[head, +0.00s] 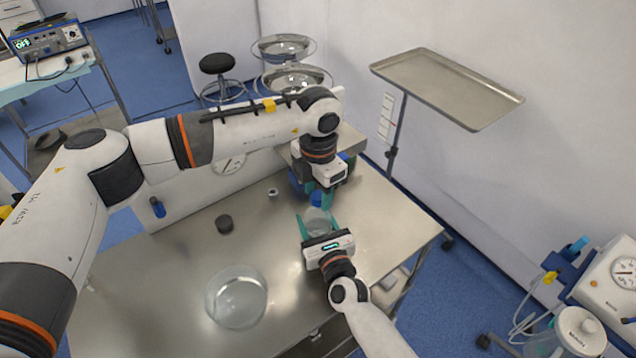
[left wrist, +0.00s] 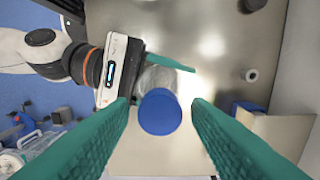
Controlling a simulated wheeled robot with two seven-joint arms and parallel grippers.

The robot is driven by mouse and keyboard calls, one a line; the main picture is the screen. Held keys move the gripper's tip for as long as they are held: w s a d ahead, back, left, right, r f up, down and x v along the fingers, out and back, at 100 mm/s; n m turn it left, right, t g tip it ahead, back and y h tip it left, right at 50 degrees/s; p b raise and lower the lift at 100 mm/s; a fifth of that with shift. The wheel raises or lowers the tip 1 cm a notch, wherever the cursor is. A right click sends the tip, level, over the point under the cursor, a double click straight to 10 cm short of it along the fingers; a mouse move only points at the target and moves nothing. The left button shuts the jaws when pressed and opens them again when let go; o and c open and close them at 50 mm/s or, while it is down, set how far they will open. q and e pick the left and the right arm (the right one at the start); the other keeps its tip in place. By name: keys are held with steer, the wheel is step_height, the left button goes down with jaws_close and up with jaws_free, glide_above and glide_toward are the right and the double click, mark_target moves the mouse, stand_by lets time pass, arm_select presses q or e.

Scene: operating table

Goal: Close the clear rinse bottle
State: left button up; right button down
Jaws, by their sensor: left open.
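The clear rinse bottle (head: 318,221) stands upright on the steel table, with its blue cap (head: 316,199) at its top. In the left wrist view the cap (left wrist: 160,112) covers part of the bottle body (left wrist: 157,79). I cannot tell how firmly the cap sits. My left gripper (head: 322,198) points down over the bottle, open, with its green fingers apart on either side of the cap in the left wrist view (left wrist: 160,105). My right gripper (head: 318,226) reaches in from the front, its fingers closed around the bottle body; it also shows in the left wrist view (left wrist: 160,70).
A glass bowl (head: 236,297) stands at the table's front left. A dark round piece (head: 224,224) and a small white ring (head: 272,192) lie left of the bottle. A raised box-like stand (head: 352,140) is behind my left gripper. The table's right side is clear.

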arm_select(q)
jaws_close()
steer(key=shift+o, duration=0.8)
jaws_free()
steer(key=shift+r, duration=0.1)
arm_select(e)
steer(key=shift+c, duration=2.3)
jaws_free()
arm_select(q)
step_height(320, 180, up, 12)
